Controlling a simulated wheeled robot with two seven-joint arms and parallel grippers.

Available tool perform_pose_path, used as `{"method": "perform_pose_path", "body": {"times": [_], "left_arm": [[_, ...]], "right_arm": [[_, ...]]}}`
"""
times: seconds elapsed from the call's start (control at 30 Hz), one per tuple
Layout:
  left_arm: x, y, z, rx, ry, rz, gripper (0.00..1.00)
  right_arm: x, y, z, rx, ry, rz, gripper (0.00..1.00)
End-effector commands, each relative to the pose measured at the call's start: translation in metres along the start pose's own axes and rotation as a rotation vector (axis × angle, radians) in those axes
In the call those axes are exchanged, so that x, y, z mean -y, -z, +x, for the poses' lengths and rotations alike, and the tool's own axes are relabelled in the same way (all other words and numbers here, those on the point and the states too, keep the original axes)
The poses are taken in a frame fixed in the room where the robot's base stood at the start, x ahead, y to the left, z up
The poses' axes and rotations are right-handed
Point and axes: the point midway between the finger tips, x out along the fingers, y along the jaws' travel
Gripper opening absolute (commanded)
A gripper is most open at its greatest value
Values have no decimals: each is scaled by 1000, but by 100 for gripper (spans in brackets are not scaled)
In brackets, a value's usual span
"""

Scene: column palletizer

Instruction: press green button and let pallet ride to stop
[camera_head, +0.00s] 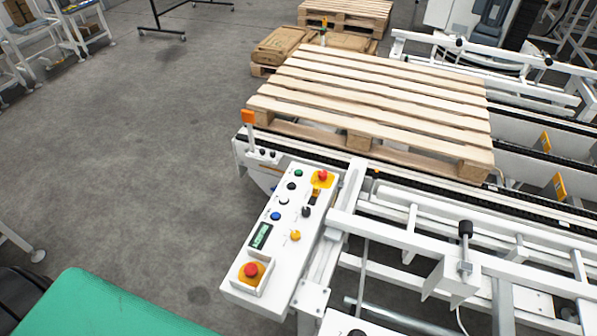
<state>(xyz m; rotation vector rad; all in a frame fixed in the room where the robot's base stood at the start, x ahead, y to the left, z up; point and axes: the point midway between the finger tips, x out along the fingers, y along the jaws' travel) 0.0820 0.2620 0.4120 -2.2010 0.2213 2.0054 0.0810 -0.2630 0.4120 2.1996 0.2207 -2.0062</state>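The wooden pallet (375,95) lies flat on the chain conveyor (345,165), right of centre. The white control panel (285,230) stands at the conveyor's near end. Its green button (298,174) sits at the far left corner of the panel face, beside a red emergency button on yellow (322,178). Black, blue, white and yellow controls and a small display (261,236) lie nearer, with a second red emergency button (251,270) at the near end. Nothing touches the green button. Neither of my grippers shows.
A brown load on a pallet (285,45) and another wooden pallet (345,12) stand behind. White frame rails (430,235) fill the right foreground. A green surface (105,305) is at the lower left. The grey floor (150,140) at left is mostly clear.

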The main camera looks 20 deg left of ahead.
Motion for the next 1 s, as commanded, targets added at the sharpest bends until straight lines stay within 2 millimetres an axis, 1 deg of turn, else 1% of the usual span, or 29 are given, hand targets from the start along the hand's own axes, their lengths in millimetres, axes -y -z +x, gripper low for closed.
{"method": "perform_pose_path", "body": {"times": [0.03, 0.07, 0.1, 0.27, 0.3, 0.33, 1.0], "left_arm": [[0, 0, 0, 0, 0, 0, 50], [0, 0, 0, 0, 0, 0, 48], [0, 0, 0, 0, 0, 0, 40], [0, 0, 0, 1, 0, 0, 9], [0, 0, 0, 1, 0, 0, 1], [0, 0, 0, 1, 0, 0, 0], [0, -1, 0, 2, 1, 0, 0]], "right_arm": [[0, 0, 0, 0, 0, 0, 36], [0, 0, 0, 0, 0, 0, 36], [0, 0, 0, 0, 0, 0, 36], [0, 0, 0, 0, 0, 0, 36], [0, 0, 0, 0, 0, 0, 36], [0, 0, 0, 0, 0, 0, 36], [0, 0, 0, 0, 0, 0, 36]]}}
